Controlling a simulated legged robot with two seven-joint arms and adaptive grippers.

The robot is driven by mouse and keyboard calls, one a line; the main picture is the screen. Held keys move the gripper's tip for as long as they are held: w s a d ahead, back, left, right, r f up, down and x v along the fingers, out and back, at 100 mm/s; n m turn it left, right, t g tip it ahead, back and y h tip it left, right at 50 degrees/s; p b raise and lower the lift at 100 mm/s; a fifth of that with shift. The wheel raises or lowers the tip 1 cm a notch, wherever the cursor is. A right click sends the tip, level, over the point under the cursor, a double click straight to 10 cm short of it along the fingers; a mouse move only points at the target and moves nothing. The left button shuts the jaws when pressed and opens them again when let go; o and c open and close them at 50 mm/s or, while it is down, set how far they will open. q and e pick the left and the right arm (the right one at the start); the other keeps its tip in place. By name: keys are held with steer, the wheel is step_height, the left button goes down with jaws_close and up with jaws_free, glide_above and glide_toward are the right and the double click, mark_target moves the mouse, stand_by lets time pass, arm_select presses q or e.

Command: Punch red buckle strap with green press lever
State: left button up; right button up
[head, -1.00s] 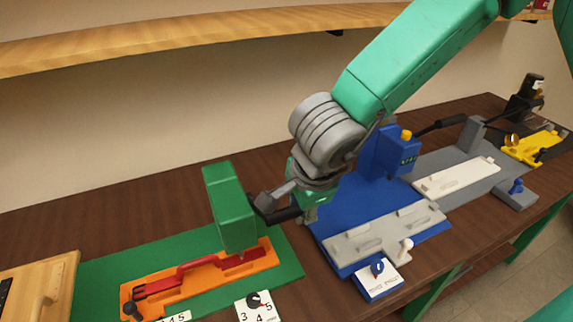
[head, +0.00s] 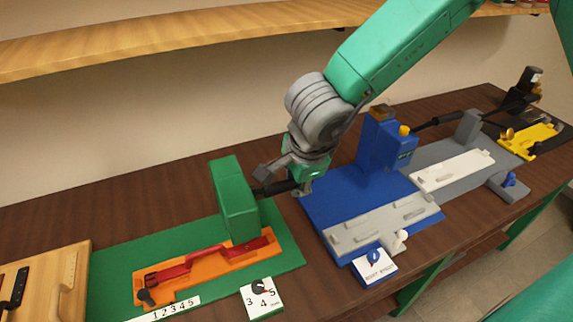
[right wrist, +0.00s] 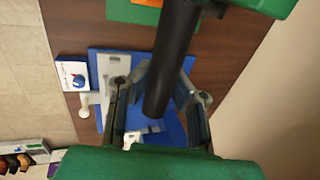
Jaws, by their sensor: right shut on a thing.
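The green press (head: 235,200) stands on a green base mat at the left of the bench. Its black lever (head: 272,188) sticks out to the right, tilted slightly upward. My right gripper (head: 284,184) is shut on this lever; the right wrist view shows the black bar (right wrist: 172,70) running between the fingers (right wrist: 163,90). The red buckle strap (head: 190,262) lies in the orange fixture (head: 210,276), its right end by the foot of the press. Where the punch meets the strap is hidden by the press body. My left gripper is not in view.
A numbered dial card (head: 262,298) sits in front of the green station. A blue station (head: 325,204) with a grey fixture (head: 350,235) is just right of it. A white fixture (head: 452,170) and a yellow one (head: 530,142) are farther right. A wooden board (head: 45,280) lies at left.

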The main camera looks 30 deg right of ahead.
steer(key=shift+w+d+r, duration=0.1)
steer(key=shift+w+r, duration=0.15)
steer(key=shift+w+d+r, duration=0.2)
steer(key=shift+w+r, duration=0.5)
steer(key=shift+r, duration=0.2)
steer(key=shift+o, duration=0.3)
steer(key=o, duration=0.8)
steer(key=shift+o, duration=0.2)
steer(key=shift+f, duration=0.15)
steer(key=shift+v, duration=3)
